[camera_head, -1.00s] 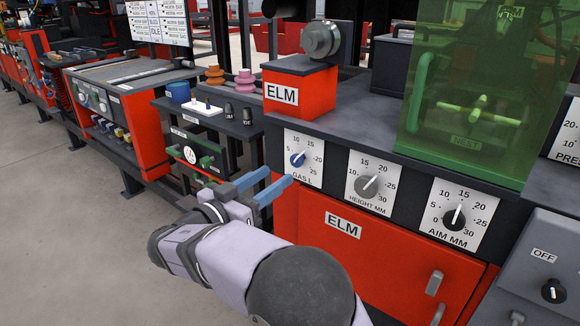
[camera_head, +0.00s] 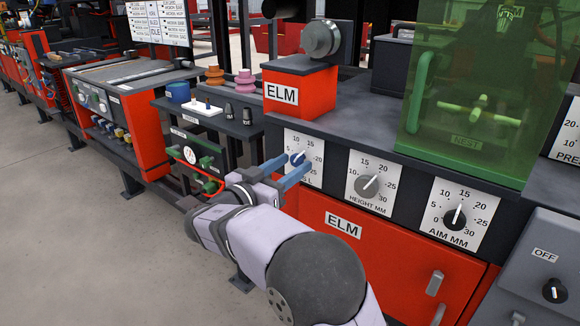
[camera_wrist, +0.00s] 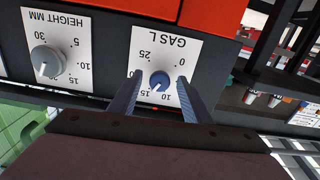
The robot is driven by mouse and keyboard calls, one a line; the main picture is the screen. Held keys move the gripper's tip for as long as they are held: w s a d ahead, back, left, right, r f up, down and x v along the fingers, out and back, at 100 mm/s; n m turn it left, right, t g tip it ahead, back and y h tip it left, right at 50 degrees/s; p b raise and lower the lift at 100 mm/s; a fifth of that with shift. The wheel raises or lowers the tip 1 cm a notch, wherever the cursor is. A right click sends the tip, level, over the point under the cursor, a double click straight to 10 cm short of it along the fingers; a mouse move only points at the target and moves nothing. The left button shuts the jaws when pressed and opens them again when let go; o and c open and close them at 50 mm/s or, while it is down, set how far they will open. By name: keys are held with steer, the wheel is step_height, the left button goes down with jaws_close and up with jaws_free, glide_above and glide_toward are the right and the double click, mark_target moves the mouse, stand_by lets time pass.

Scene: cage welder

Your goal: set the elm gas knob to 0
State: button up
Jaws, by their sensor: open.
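The elm gas knob (camera_head: 298,158) is a small blue dial on a white plate marked GAS L, on the dark front strip of the red ELM machine. Its pointer tilts up and right, near the 15 mark. My gripper (camera_head: 297,165) is at the plate, with its two blue-grey fingers open, one on each side of the knob. In the wrist view, the blue knob (camera_wrist: 160,82) sits between the open fingers, with gaps on both sides. Contact with the knob is not visible. The fingers hide part of the plate in the head view.
The HEIGHT MM knob (camera_head: 367,186) is grey and sits just right of the gas plate. The AIM MM knob (camera_head: 455,218) is black and farther right. A red ELM door (camera_head: 390,250) lies below. A grey panel with an OFF knob (camera_head: 554,290) stands at right.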

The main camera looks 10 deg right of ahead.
steer(key=shift+c, duration=0.2)
steer(key=c, duration=1)
steer(key=shift+f+n, duration=0.1)
steer(key=shift+n, duration=0.2)
